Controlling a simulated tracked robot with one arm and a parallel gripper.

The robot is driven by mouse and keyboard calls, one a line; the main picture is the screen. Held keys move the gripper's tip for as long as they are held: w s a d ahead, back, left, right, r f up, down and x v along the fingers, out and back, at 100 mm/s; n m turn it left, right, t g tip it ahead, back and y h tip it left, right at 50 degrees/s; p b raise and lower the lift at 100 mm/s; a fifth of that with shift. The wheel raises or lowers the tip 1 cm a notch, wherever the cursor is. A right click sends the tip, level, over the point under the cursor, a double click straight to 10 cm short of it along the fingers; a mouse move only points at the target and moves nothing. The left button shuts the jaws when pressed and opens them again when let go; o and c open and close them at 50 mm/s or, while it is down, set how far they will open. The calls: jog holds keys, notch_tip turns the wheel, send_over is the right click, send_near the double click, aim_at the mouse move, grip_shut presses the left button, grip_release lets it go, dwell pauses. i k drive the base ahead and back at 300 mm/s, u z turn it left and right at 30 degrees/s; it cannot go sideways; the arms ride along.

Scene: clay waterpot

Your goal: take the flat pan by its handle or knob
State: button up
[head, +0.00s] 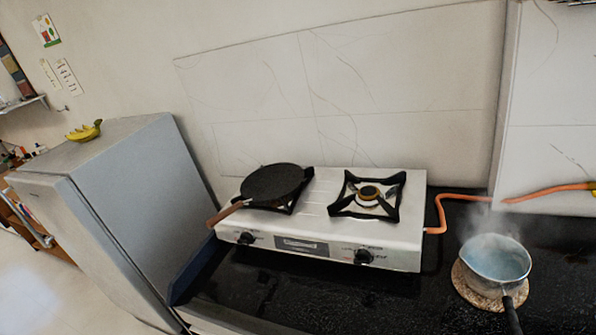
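The flat pan (272,183) is dark and shallow, and sits on the left burner of the white gas stove (330,237). Its brown handle (228,212) points to the lower left and reaches out past the stove's front left corner. My gripper does not show in the head view, so I cannot see whether it is open or shut. Nothing is seen touching the pan or its handle.
The right burner (369,194) is bare. A steaming pot (495,257) stands on a round mat (471,288) at the right, its dark handle pointing toward me. An orange hose (441,212) runs behind it. A grey fridge (125,200) stands left. The black counter front is clear.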

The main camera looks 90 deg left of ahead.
aim_at(271, 181)
jog(key=u, duration=2.5)
jog(key=k, duration=0.75)
jog(key=u, duration=0.05)
jog(key=i, duration=0.75)
jog(key=z, duration=0.4)
